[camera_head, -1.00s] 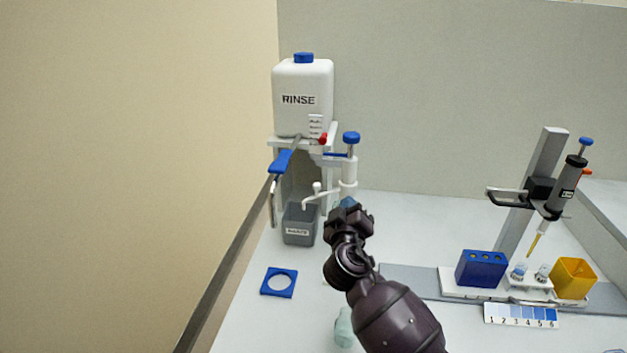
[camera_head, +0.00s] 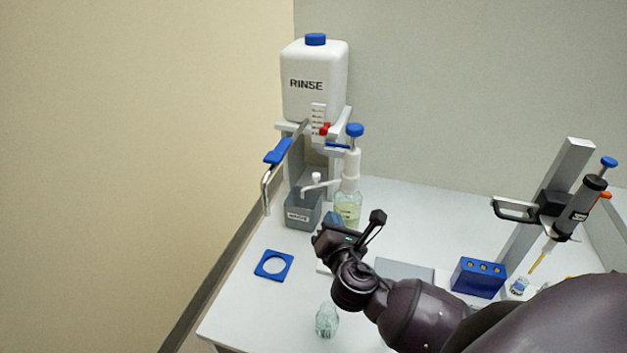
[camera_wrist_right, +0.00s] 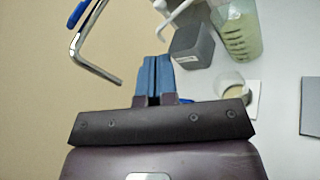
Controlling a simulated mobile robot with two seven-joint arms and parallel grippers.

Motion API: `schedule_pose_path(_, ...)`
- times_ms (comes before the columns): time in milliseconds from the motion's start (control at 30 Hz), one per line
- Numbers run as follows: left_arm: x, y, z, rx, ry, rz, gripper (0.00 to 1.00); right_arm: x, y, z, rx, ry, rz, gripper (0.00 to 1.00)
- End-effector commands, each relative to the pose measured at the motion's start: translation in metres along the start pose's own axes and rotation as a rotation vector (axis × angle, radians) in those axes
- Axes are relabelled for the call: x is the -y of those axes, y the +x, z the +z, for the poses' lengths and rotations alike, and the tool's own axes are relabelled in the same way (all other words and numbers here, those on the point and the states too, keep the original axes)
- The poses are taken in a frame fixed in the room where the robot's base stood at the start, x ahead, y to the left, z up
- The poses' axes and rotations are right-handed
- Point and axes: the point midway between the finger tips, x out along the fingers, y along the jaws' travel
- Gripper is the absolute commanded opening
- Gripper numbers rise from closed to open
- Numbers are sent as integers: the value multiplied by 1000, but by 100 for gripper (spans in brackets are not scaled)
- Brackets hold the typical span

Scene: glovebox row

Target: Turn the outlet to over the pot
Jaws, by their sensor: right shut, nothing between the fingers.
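The dispenser bottle (camera_head: 347,208) has a blue-topped white pump and pale green liquid. Its thin white outlet (camera_head: 318,189) points left, over the grey waste bin (camera_head: 300,213). The outlet also shows at the top of the right wrist view (camera_wrist_right: 176,18). A small round pot (camera_wrist_right: 232,84) stands on a white square pad in the wrist view, right of my fingers; my gripper largely hides that spot in the head view. My right gripper (camera_head: 334,218) is shut and empty, its blue fingers (camera_wrist_right: 152,76) in front of the bottle and apart from the outlet. My left gripper is out of view.
The RINSE tank (camera_head: 314,85) stands behind on a shelf, with a blue-handled metal lever (camera_head: 277,152) hanging at the left. A blue holed plate (camera_head: 260,267) and a glass jar (camera_head: 327,320) are in front. A blue rack (camera_head: 478,277) and pipette stand (camera_head: 570,170) are right.

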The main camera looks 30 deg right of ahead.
Motion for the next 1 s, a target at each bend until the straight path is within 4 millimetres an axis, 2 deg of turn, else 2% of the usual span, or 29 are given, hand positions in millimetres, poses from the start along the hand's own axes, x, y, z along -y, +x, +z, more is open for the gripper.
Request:
schedule_pose_path(100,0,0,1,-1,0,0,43,-2,-1,1,-3,-188,-4,0)
schedule_pose_path(300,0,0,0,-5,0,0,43,0,-1,1,-6,-437,-11,0)
schedule_pose_path(567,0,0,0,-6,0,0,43,0,5,1,-6,-529,-12,0)
schedule_pose_path(767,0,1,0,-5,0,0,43,0,32,1,-4,-527,-10,0)
schedule_pose_path(1000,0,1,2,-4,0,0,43,1,75,1,-4,-526,-12,0)
